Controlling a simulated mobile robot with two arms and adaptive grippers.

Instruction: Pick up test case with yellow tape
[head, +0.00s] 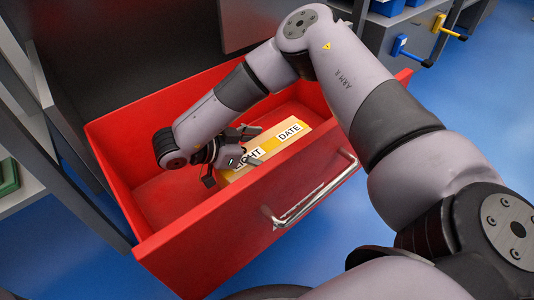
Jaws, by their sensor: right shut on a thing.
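My right gripper (225,177) reaches down into the drawer and is shut on the left end of the case. The gripper and the drawer's front panel hide part of the case. I cannot tell whether the case touches the drawer floor. My left gripper is not in view.
The drawer's front panel has a metal handle (317,197). A dark cabinet frame stands behind and left. Blue floor (60,250) is open at the lower left. Yellow and blue handles (412,50) stick out at the upper right. A green item (8,177) sits on the left shelf.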

